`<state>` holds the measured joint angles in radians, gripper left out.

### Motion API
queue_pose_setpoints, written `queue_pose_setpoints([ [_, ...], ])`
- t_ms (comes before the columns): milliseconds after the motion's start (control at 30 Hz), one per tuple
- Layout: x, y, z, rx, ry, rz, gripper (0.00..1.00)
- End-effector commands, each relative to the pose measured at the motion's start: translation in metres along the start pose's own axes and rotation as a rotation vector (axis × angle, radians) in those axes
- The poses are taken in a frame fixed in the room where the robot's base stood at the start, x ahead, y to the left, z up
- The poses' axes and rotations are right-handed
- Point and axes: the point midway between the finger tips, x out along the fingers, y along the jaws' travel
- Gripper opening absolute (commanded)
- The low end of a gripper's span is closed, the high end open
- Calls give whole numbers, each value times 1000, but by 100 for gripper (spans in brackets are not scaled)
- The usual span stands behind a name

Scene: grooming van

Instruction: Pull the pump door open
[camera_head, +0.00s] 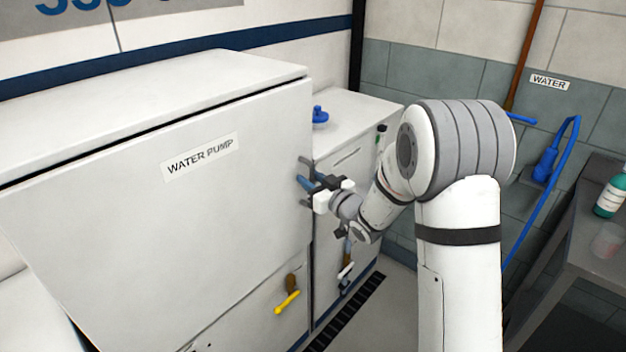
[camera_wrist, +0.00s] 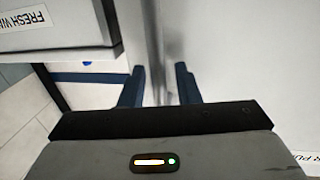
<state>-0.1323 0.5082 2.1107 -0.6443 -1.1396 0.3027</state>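The pump door (camera_head: 170,215) is a large white panel labelled WATER PUMP, on the front of the white cabinet (camera_head: 150,95) in the head view. My gripper (camera_head: 307,183) is at the door's right edge, about halfway up. In the wrist view, my gripper (camera_wrist: 160,85) shows two dark blue fingers spread apart, with pale grey surfaces and a vertical seam beyond the gap. The pump door (camera_wrist: 270,80) fills the right side there, its label cut off at the lower right. I cannot tell whether the fingers touch the door; no handle shows clearly.
A second white cabinet with a blue knob (camera_head: 320,114) stands right of the pump cabinet. A yellow-handled valve (camera_head: 288,301) sits below the door. A dark table (camera_head: 590,235) with a green bottle (camera_head: 612,196) is at right. A FRESH WATER label (camera_wrist: 25,18) shows in the wrist view.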

Motion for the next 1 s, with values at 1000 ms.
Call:
queue_pose_setpoints([
  [1000, 1, -4, 1, 0, 0, -2, 0],
])
